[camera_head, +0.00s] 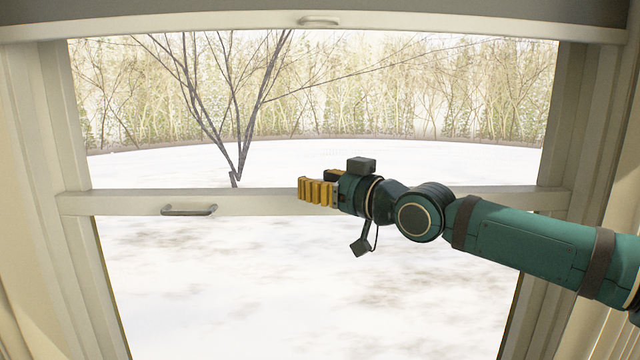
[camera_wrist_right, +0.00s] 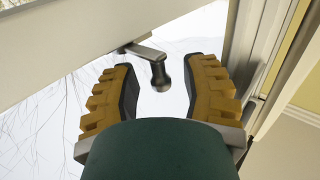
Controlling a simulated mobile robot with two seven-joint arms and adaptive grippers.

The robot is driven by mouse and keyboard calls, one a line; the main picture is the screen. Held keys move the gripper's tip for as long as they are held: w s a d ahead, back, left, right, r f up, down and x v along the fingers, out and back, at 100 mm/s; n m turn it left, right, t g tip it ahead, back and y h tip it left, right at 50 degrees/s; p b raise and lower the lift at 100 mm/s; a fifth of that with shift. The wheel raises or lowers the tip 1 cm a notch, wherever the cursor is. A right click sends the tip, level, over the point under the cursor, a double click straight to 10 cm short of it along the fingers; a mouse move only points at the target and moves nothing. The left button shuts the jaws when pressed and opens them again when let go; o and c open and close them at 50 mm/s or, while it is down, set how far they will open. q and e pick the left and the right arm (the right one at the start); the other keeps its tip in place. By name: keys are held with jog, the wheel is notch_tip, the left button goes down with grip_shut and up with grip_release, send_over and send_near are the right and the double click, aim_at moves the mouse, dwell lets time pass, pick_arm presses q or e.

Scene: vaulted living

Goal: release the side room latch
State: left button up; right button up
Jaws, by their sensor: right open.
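The window latch shows in the right wrist view as a small dark metal lever (camera_wrist_right: 150,52) with a rounded knob end, fixed to a pale window rail (camera_wrist_right: 75,45). My right gripper (camera_wrist_right: 161,75) is open, with its yellow fingers on either side of the knob; a gap shows on both sides. In the head view my right gripper (camera_head: 318,191) is at the middle rail (camera_head: 110,203) of the window, right of centre-left. The latch cannot be made out there, likely hidden by the gripper. My left gripper is not in view.
A metal pull handle (camera_head: 190,210) is on the middle rail, left of my right gripper. Another handle (camera_head: 319,21) is on the top rail. Pale window frame posts stand at both sides. Snow and bare trees show behind the glass.

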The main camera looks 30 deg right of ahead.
jog(key=v, duration=1.2)
dwell(0.3)
jog(key=w+a+f+n+g+b, duration=0.1)
jog(key=w+a+f+g+b, duration=0.1)
jog(key=w+a+f, duration=0.4)
jog(key=w+a+f+g+b, duration=0.2)
jog(key=w+a+f, duration=0.1)
jog(key=a+f, duration=0.55)
jog(key=w+a+f+m+g+h+b, duration=0.1)
jog(key=w+a+f+g, duration=0.1)
jog(key=f, duration=0.8)
jog(key=w+a+f+g+b, duration=0.1)
jog(key=a+f+g, duration=0.15)
jog(key=f, duration=0.75)
jog(key=s+a+f+m+g+b, duration=0.1)
jog(key=s+f, duration=0.4)
jog(key=f, duration=0.7)
jog(key=s+a+f+m+g+b, duration=0.2)
jog(key=s+f, duration=0.3)
jog(key=f, duration=0.7)
jog(key=s+a+f+m+g+b, duration=0.1)
jog(key=s+a+f+g, duration=0.2)
jog(key=f, duration=0.9)
jog(key=s+g, duration=0.1)
jog(key=s, duration=0.1)
jog(key=shift+s+a+f+m+y+b, duration=0.2)
jog(key=shift+s+m+y+b, duration=0.1)
jog(key=shift+m, duration=0.1)
